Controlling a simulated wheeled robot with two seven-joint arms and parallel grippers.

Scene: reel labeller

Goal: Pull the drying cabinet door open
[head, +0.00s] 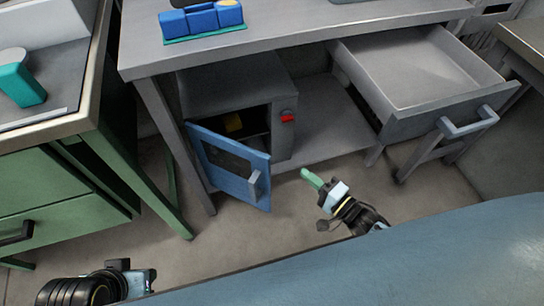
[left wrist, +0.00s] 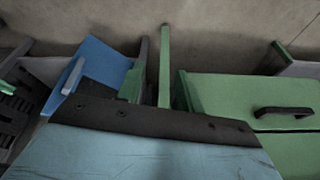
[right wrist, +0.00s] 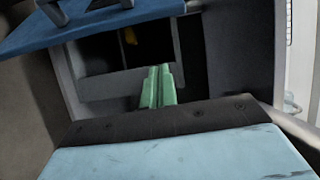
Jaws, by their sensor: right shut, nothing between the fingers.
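The drying cabinet (head: 283,135) is a grey box under the workbench. Its blue door (head: 225,160) stands partly open, swung out from the left side, with a grey handle (head: 254,185) near its free edge. The door also shows at the top left of the right wrist view (right wrist: 110,24). My right gripper (head: 306,173) is shut and empty, to the right of the handle and apart from it; its green fingers show in the right wrist view (right wrist: 157,86), pointing towards the cabinet front. My left gripper (left wrist: 158,86) is open and empty, away from the door.
A yellow item (head: 233,122) is inside the cabinet, and a red part (head: 287,117) is on its front. An open drawer (head: 425,75) juts out at the right. A green cabinet (head: 60,185) stands at the left. Bare floor (head: 235,230) lies in front of the door.

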